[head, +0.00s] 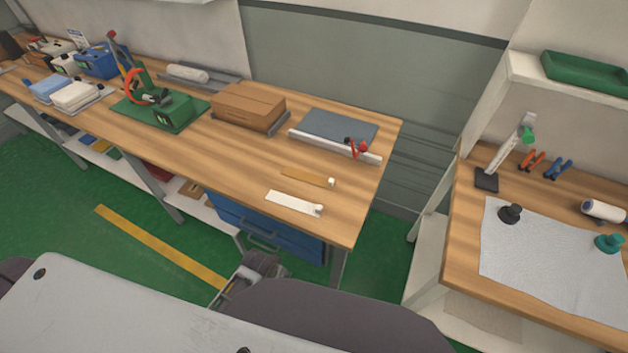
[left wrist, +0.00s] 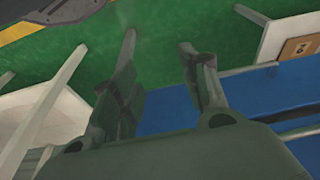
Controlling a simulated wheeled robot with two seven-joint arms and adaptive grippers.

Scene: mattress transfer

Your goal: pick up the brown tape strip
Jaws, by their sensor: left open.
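The brown tape strip (head: 306,178) lies flat near the right end of the long wooden workbench (head: 228,160), with a small pale piece at its right end. A white strip (head: 292,203) lies in front of it, nearer the bench's front edge. My left gripper (head: 257,272) is low in front of the bench, below the top, and apart from the strip. In the left wrist view the left gripper (left wrist: 159,45) is open, with nothing between its fingers. The brown tape strip is not in that view. My right gripper is not in view.
A grey board with a white rail (head: 340,127) and a brown box (head: 248,108) stand behind the strips. Blue drawers (head: 262,228) are under the bench; they also show in the left wrist view (left wrist: 168,108). A second table (head: 462,235) stands at right, across a gap.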

